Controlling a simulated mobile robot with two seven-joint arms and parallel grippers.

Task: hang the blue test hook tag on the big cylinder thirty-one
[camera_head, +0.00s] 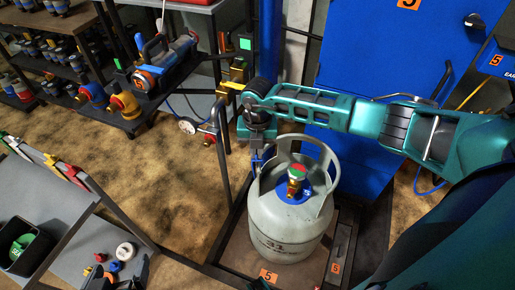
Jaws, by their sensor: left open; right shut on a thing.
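The big cylinder (283,234) is pale grey, marked 31, and stands upright with a raised collar handle around its valve (296,177). The valve has a red and green top and a blue part beside it. My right gripper (257,140) is at the end of the teal arm coming in from the right, above and left of the collar. It is shut on a small blue piece, seemingly the blue hook tag (258,156), which hangs close to the collar's left edge. I cannot tell whether they touch. My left gripper is not in view.
The cylinder stands on a scale platform (233,249) with orange 5 labels. A metal post with a gauge (187,126) stands to its left. A shelf with valves and tools (140,120) is at upper left, a grey table (30,200) at lower left, a blue cabinet (375,45) behind.

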